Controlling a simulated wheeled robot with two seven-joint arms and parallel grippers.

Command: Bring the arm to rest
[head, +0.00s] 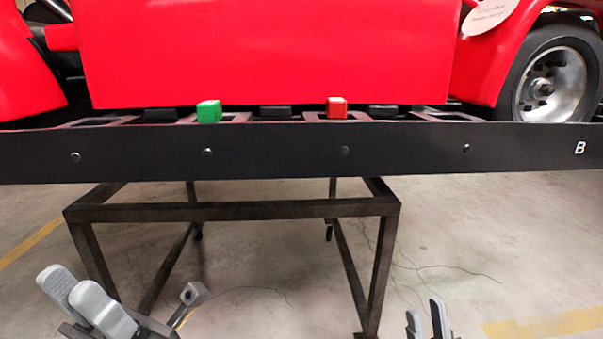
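My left gripper (68,284) is at the lower left, below and in front of the stand, with its light grey fingers pointing up and left. One finger partly overlaps the other, so the gap between them is hard to judge. I see nothing held there. My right gripper (424,310) is at the bottom edge, right of centre. Its two narrow fingers point up with a small empty gap between them. Both grippers are clear of the kart and rail. Most of both arms is out of view.
A black rail (270,155) marked B crosses the view under a red kart (270,50). A green block (209,111) and a red block (337,107) sit on the stand behind it. A grey-headed piece (193,294) is beside my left gripper; I cannot identify it.

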